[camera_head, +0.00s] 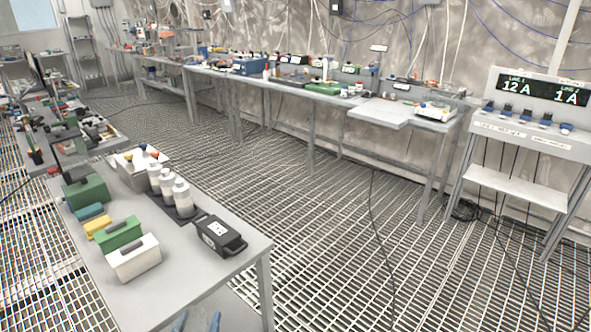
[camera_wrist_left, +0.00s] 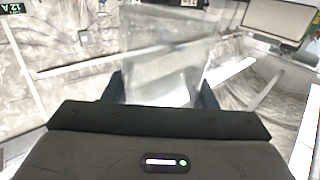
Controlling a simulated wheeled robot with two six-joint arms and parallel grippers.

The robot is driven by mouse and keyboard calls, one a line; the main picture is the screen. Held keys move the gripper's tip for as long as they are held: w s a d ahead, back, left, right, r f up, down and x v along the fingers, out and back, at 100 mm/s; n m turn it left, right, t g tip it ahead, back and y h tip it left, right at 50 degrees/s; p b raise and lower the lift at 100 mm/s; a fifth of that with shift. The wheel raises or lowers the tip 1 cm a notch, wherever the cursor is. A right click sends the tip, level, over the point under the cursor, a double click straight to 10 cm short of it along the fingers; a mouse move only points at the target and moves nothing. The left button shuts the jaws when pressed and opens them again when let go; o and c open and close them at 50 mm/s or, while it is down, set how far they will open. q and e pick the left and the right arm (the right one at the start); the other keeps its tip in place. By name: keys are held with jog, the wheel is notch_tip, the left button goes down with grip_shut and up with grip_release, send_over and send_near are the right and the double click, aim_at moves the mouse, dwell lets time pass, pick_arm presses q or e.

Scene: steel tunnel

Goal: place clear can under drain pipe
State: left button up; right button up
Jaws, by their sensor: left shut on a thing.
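The clear can (camera_wrist_left: 168,50) is a see-through, blurred shape in the left wrist view. It stands between the two dark blue fingers of my left gripper (camera_wrist_left: 161,90), which is shut on it. In the head view only the blue fingertips of my left gripper (camera_head: 198,321) show at the bottom edge, by the near table. The can itself is hard to make out there. My right gripper is not in view. I cannot pick out the drain pipe in either view.
The near table (camera_head: 215,275) holds a black case (camera_head: 219,236), white bottles (camera_head: 181,197), and green and white boxes (camera_head: 134,258). A long workbench (camera_head: 335,100) runs along the wall. A stand with a display (camera_head: 541,92) is at right. The grated floor (camera_head: 320,225) between is mostly open, with a cable.

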aim_at(181, 331)
pick_arm(q)
jog(key=shift+a, duration=0.1)
jog(key=shift+w+a+f+n+y, duration=0.1)
jog(key=shift+w+a+n+y, duration=0.35)
jog(key=shift+a+y, duration=0.3)
jog(key=shift+a+r+n+y, duration=0.2)
jog(key=shift+a+n+y, duration=0.45)
jog(key=shift+a+y, duration=0.25)
jog(key=shift+s+a+r+n+g+y, duration=0.1)
jog(key=shift+a+r+n+g+y, duration=0.4)
jog(key=shift+a+y, duration=0.3)
jog(key=shift+a+r+n+g+y, duration=0.15)
jog(key=shift+a+r+n+y, duration=0.15)
jog(key=shift+a+n+y, duration=0.45)
jog(key=shift+s+a+r+n+g+y, duration=0.1)
jog(key=shift+a+r+n+g+y, duration=0.3)
jog(key=shift+a+y, duration=0.4)
jog(key=shift+d, duration=0.15)
